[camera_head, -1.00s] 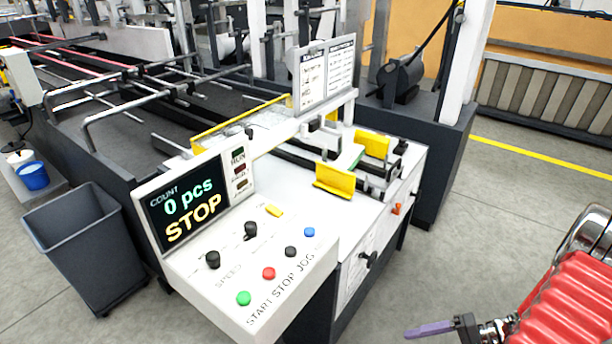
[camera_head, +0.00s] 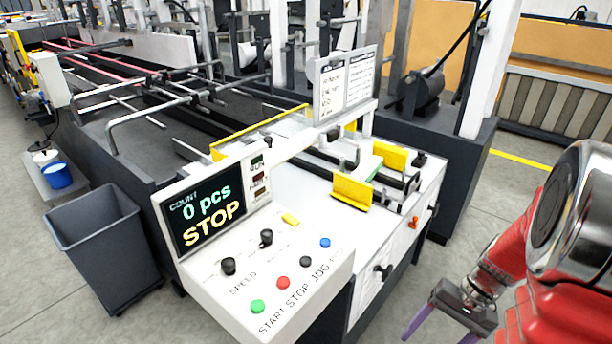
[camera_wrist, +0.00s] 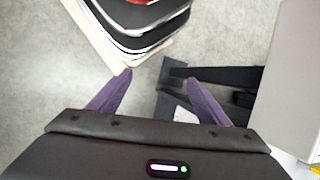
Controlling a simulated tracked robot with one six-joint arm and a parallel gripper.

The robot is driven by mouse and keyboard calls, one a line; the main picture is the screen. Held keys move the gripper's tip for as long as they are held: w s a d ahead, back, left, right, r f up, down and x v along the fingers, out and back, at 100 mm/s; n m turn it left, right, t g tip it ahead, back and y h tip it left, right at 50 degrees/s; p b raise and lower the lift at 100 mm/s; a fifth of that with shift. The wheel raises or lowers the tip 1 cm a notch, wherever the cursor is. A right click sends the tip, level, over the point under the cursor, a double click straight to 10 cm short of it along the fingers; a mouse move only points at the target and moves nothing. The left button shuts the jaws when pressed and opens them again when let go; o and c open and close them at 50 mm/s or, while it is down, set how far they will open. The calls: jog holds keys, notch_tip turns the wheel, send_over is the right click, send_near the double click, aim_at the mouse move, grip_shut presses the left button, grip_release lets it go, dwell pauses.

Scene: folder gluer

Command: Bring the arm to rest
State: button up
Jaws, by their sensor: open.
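My gripper (camera_head: 440,330) is at the lower right of the head view, on my red and chrome arm, apart from the machine. The folder gluer's control panel (camera_head: 290,265) is left of my gripper. Its display (camera_head: 208,212) reads "0 pcs" and "STOP".
A grey bin (camera_head: 105,245) stands on the floor at the left, near a blue bucket (camera_head: 57,175). Yellow guides (camera_head: 352,192) sit on the machine's white table. Grey floor (camera_head: 490,215) is open right of the machine.

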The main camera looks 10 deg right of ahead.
jog(key=a+r+n+t+h, duration=0.4)
jog(key=a+r+n+t, duration=0.2)
jog(key=a+r, duration=1.1)
notch_tip(320, 180, up, 4)
jog(key=shift+a+r+n+t+h, duration=0.15)
jog(key=shift+a+n+t+h, duration=0.2)
jog(key=shift+n, duration=0.55)
